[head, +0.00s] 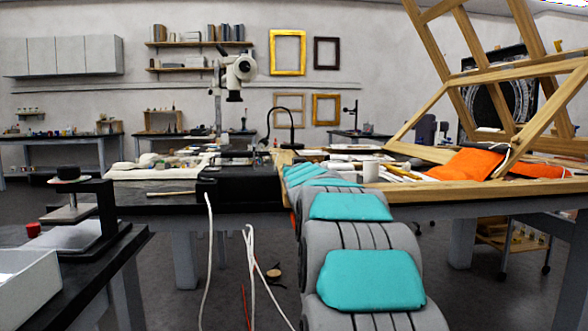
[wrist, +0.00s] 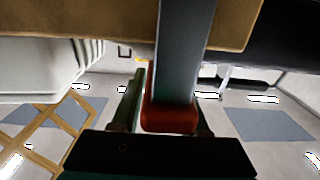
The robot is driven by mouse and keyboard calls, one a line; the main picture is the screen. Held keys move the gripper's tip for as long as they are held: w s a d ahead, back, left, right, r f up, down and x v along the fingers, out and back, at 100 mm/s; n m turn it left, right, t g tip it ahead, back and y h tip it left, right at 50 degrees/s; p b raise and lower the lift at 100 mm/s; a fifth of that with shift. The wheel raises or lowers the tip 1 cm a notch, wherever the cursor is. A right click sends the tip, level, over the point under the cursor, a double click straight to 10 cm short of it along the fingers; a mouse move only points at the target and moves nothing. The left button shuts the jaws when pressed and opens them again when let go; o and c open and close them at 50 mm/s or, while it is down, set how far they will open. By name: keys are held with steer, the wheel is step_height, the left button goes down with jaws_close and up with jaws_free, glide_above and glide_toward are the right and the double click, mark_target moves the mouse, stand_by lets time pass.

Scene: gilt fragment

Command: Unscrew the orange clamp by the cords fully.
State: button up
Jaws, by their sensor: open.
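In the wrist view, an orange-red clamp part (wrist: 170,117) sits at the end of a grey bar (wrist: 182,50), close against a wooden edge (wrist: 100,22). My gripper (wrist: 172,108) is open, with one finger on each side of the orange part. I cannot tell whether either finger touches it. In the head view, my arm of grey links with teal pads reaches forward to the table, and its end is hidden behind its own links. White cords (head: 250,265) hang left of my arm. A small orange sliver shows beside the arm; I cannot tell if it is the clamp.
A wooden-edged table (head: 480,190) on the right bears orange cloth (head: 466,164), a white cup (head: 371,171) and a leaning wooden frame (head: 418,118). A dark table with a white tray (head: 28,288) stands at left front. Floor shows between the tables around the cords.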

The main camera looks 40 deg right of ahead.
steer(key=shift+b+v, duration=0.45)
steer(key=shift+v, duration=3.4)
